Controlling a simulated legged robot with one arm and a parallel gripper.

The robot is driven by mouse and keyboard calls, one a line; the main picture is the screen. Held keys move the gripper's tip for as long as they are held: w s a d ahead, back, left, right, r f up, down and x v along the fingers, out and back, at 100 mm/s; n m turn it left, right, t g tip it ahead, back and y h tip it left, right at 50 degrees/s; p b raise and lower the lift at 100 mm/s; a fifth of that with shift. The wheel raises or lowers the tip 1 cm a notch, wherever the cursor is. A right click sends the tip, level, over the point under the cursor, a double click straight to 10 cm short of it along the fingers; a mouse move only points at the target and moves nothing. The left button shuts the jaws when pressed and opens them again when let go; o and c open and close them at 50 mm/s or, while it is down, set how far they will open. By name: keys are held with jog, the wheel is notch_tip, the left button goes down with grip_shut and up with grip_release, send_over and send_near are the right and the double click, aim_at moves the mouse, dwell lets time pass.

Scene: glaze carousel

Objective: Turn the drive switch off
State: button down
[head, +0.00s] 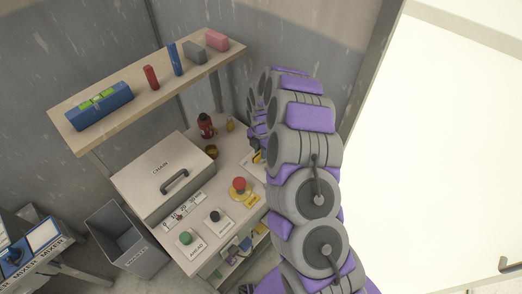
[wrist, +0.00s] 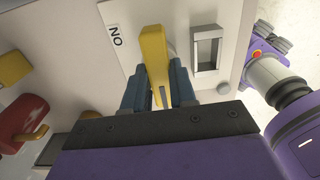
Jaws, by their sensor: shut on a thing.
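The drive switch's yellow lever (wrist: 153,48) stands out from a pale panel (wrist: 211,14) in the wrist view. A white label (wrist: 117,32) on the panel, turned in the picture, reads ON beside the lever. My gripper (wrist: 159,80) is shut on the lever, with one dark finger on each side of it. In the head view a small yellow part (head: 258,157) shows at the edge of my arm, and I cannot tell whether it is the lever. My arm hides the gripper there.
A grey-framed socket (wrist: 207,52) sits right of the lever. A red object (wrist: 22,118) is at left.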

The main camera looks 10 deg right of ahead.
jog(key=shift+w+r, duration=0.1)
jog(key=shift+w, duration=0.1)
jog(key=c, duration=0.9)
grip_release()
jog(key=shift+s, duration=0.1)
notch_tip(320, 180, up, 17)
jog(key=p, duration=0.2)
jog(key=shift+r+p, duration=0.1)
jog(key=shift+p, duration=0.25)
